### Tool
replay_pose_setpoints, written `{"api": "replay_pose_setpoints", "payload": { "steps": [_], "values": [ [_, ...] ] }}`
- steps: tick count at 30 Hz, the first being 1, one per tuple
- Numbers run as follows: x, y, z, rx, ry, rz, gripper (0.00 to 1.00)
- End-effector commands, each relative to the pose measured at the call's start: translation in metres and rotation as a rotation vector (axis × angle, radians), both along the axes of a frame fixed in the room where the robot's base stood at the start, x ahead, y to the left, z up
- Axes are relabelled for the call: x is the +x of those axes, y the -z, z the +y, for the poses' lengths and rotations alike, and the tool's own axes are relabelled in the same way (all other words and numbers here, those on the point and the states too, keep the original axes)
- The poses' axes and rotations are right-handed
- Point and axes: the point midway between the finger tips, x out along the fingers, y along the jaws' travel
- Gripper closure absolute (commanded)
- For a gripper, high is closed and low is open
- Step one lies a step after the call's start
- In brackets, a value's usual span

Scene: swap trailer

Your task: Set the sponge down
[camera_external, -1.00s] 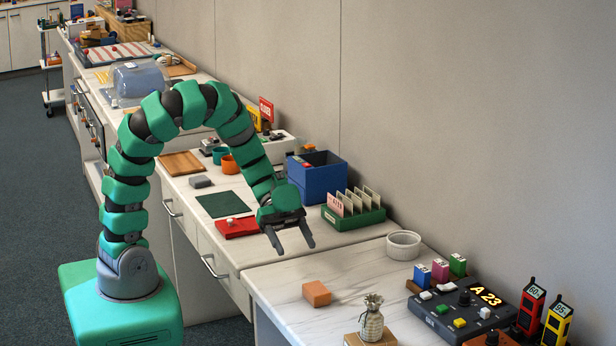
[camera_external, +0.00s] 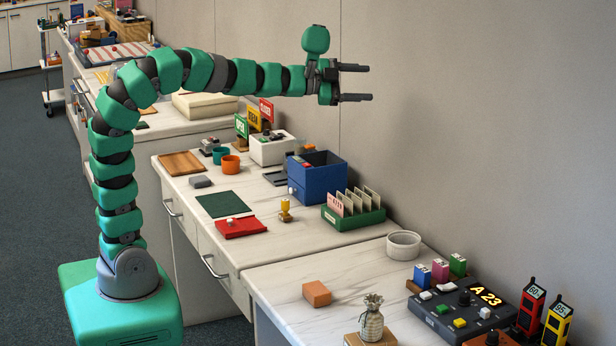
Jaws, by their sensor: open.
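An orange block (camera_external: 316,293), which looks like the sponge, lies flat on the near white counter (camera_external: 290,270). My gripper (camera_external: 355,83) is raised high in front of the wall, well above the counters. Its two fingers point right, are spread apart and hold nothing. It is clear of both blocks.
A blue bin (camera_external: 318,178), a green card rack (camera_external: 353,211) and a small yellow-topped item (camera_external: 285,211) stand below my gripper. A white round dish (camera_external: 403,245), a pineapple figure (camera_external: 372,318) and a dark button panel (camera_external: 462,312) share the near counter. Bare counter surrounds the orange block.

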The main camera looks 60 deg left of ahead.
Motion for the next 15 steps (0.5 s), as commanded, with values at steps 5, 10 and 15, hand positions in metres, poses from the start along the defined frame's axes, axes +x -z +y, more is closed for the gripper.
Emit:
{"api": "replay_pose_setpoints", "payload": {
  "steps": [5,10,15],
  "values": [
    [-0.027,-0.101,0.057,-0.189,-0.264,-0.081,0.37],
    [-0.074,-0.149,0.096,-0.424,-0.428,-0.025,0.37],
    [-0.123,-0.164,0.101,-0.637,-0.469,0.122,0.37]
  ]
}}
